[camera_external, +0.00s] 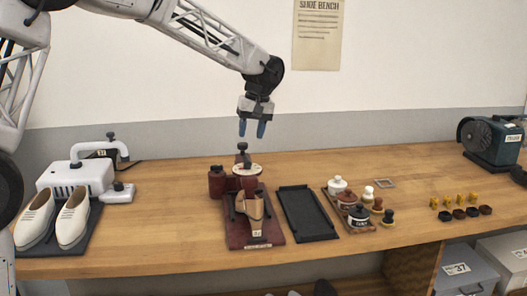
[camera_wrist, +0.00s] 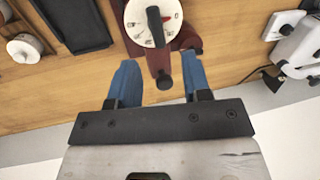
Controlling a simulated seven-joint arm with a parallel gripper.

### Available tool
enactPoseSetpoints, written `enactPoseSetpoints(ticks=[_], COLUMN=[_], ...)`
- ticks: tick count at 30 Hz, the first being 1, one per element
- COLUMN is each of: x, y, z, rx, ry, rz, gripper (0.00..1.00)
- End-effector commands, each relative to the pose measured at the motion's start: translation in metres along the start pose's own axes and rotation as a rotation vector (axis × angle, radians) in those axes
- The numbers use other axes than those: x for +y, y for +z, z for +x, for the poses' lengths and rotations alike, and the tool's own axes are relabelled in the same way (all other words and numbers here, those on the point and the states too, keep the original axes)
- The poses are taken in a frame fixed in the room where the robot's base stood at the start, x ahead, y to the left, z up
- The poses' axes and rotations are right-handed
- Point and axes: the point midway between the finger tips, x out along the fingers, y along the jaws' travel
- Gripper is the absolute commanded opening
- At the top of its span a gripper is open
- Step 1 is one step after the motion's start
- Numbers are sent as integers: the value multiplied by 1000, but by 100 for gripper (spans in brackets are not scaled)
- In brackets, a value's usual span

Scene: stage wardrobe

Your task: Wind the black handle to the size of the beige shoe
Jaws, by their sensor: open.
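The red stretcher stand (camera_external: 234,228) is on the bench and holds a beige shoe (camera_external: 253,208) with a small white tag, its number too small to read surely. Behind the shoe is a white round dial (camera_external: 246,169), also in the wrist view (camera_wrist: 138,30), with marks and a black bar across it. A black handle (camera_external: 243,148) stands at the dial's far side; a black knob shows there in the wrist view (camera_wrist: 163,80). My gripper (camera_external: 252,132) is open and empty above the handle. In the wrist view, the knob lies between my blue fingertips (camera_wrist: 163,78), seemingly below them.
A pair of cream shoes (camera_external: 73,222) and a white machine (camera_external: 80,176) stand at the left. A black tray (camera_external: 306,213) and several polish pots (camera_external: 338,184) are right of the stand. A dark green machine (camera_external: 490,142) is far right. The wall is close behind.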

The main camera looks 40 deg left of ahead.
Motion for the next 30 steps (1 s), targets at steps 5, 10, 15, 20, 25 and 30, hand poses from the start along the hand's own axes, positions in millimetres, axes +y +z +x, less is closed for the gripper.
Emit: enactPoseSetpoints(ticks=[5, 10, 15, 20, 25, 30], x=[6, 6, 6, 6, 6, 5], y=[-5, -5, -5, -4, -5, -5], z=[3, 3, 3, 9, 22, 42], rx=[-1, -1, -1, -2, -2, -2], ry=[-5, -5, -6, -7, -6, -6], rz=[-14, -14, -13, -13, -13, -13], gripper=[44, 44, 44, 44, 44, 44])
